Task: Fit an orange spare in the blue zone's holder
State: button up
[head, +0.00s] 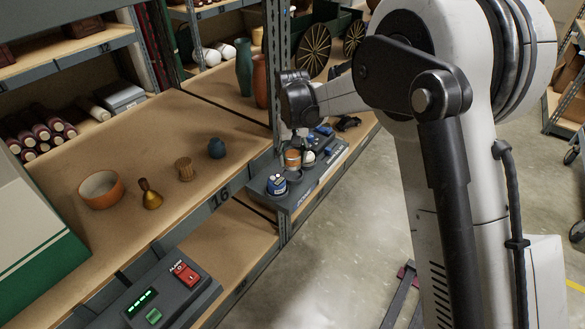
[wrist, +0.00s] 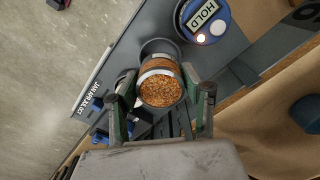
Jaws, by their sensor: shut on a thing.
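My gripper (head: 291,145) is shut on an orange spare (head: 292,159), a short cylinder with a pale rim. In the wrist view the spare (wrist: 160,84) sits between the two green-edged fingers (wrist: 161,108), its grainy orange-brown end facing the camera. The grey holder unit (head: 308,188) lies below it on the shelf edge. A round dark socket (wrist: 160,47) shows just beyond the spare in the wrist view, partly hidden by it. I cannot tell whether the spare touches the socket.
A white-topped piece (head: 308,157) and blue parts (head: 325,130) are on the same unit. An alarm box (head: 170,289) is below.

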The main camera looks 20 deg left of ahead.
aim_at(292, 167)
jog(key=shift+f+b, duration=0.6)
jog(key=shift+f, duration=1.3)
jog(key=shift+f, duration=0.15)
jog(key=shift+f+b, duration=0.25)
jog(key=shift+b, duration=0.05)
jog(key=o, duration=1.2)
jog(key=shift+r, duration=0.2)
notch_tip(292, 167, up, 12)
jog(key=p, duration=0.3)
jog(key=shift+r+p, duration=0.1)
jog(key=shift+p, duration=0.2)
jog(key=shift+r, duration=0.1)
